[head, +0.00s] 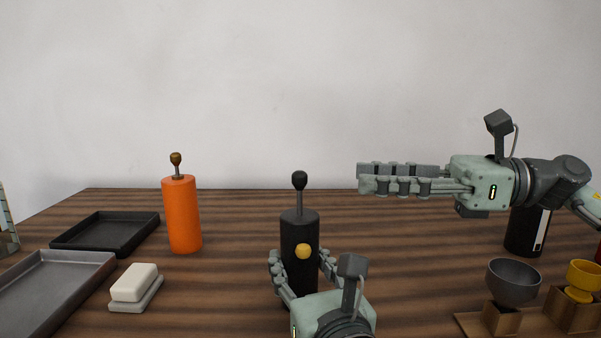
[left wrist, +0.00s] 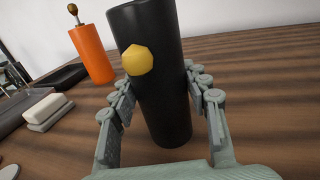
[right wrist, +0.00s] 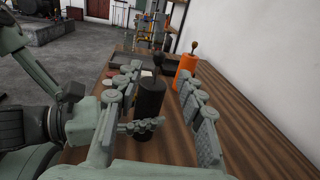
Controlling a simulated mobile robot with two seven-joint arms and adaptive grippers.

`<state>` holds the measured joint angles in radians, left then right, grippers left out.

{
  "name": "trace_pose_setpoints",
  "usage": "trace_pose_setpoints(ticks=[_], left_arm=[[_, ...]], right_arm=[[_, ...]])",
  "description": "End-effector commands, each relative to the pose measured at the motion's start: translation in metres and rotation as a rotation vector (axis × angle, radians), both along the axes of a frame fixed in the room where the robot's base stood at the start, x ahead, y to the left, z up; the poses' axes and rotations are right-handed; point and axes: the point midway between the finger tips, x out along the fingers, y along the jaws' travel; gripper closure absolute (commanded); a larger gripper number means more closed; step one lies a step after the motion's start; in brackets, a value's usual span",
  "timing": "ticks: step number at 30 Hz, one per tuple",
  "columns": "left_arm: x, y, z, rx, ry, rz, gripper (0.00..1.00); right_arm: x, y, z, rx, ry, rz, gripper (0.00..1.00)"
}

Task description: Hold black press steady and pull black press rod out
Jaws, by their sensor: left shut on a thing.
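The black press (head: 299,235) stands upright on the table. It is a black cylinder with a yellow round button on its side; it also shows in the left wrist view (left wrist: 165,95) and the right wrist view (right wrist: 151,97). Its black press rod (head: 299,198), grey with a black knob, stands up from the top. My left gripper (head: 300,262) is shut around the press low on its body, a finger on each side. My right gripper (head: 362,177) is in the air right of the rod, about knob height, pointing left. In the right wrist view its fingers are apart and empty.
An orange press (head: 182,215) with a brown knob stands left. At right are a grey bowl (head: 514,285), a yellow cup (head: 584,275) and a black cylinder (head: 520,232).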

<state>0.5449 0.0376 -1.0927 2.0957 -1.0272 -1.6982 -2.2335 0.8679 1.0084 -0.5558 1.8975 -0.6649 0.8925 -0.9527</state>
Motion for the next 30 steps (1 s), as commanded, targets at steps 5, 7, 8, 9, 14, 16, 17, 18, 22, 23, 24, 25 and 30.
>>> trace_pose_setpoints(ticks=[5, 7, 8, 9, 14, 16, 17, 18, 22, 23, 24, 25, 30], left_arm=[[0.0, 0.0, -0.004, 0.004, 0.009, 0.0, 1.0], [0.0, 0.0, -0.004, 0.004, 0.009, 0.0, 1.0], [0.0, 0.0, -0.004, 0.004, 0.009, 0.0, 1.0], [0.0, 0.0, -0.004, 0.004, 0.009, 0.0, 1.0], [0.0, 0.0, -0.004, 0.004, 0.009, 0.0, 1.0], [0.0, 0.0, -0.004, 0.004, 0.009, 0.0, 1.0], [0.0, 0.0, -0.004, 0.004, 0.009, 0.0, 1.0], [0.0, 0.0, -0.004, 0.003, 0.009, 0.0, 1.0], [0.0, 0.0, -0.004, 0.003, 0.009, 0.0, 1.0], [0.0, 0.0, -0.004, 0.003, 0.009, 0.0, 1.0], [0.0, 0.0, -0.004, 0.003, 0.009, 0.0, 1.0], [0.0, 0.0, -0.004, 0.003, 0.009, 0.0, 1.0], [0.0, 0.0, -0.004, 0.003, 0.009, 0.001, 1.0]], right_arm=[[0.003, 0.036, 0.002, 0.003, -0.002, 0.006, 0.61], [0.005, 0.05, 0.002, 0.004, -0.003, 0.005, 0.61], [0.006, 0.056, 0.002, 0.004, -0.002, 0.005, 0.61], [0.007, 0.064, 0.002, 0.004, -0.001, 0.004, 0.61], [0.011, 0.088, 0.002, 0.005, -0.001, 0.002, 0.61], [0.012, 0.095, 0.002, 0.004, 0.0, 0.002, 0.61], [0.013, 0.097, 0.002, 0.004, 0.0, 0.002, 0.61], [0.013, 0.1, 0.002, 0.004, 0.0, 0.001, 0.61], [0.014, 0.104, 0.002, 0.004, 0.001, 0.0, 0.61], [0.014, 0.104, 0.002, 0.004, 0.001, 0.0, 0.61], [0.014, 0.104, 0.002, 0.004, 0.001, 0.0, 0.61], [0.014, 0.104, 0.002, 0.004, 0.001, 0.0, 0.61], [0.014, 0.103, 0.001, 0.004, 0.001, 0.0, 0.67]])
